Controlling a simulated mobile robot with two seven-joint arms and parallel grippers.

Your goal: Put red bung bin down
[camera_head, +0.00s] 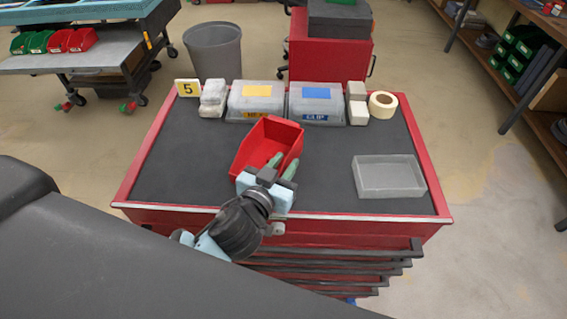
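The red bung bin (263,146) is an open-topped red bin over the middle of the dark worktop, turned at an angle. My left gripper (269,175) is at the bin's near end and looks shut on its near wall, though the fingertips are partly hidden. Two green elongated shapes show at the bin's near right inside edge; I cannot tell what they are. Whether the bin's base touches the worktop is hidden. My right gripper is not in view.
The red cabinet's worktop (180,165) has two lidded grey boxes (256,100) (316,104), a tape roll (382,105) and a yellow "5" sign (188,88) along its back. A clear empty tray (388,177) sits at right. The worktop's left side is free.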

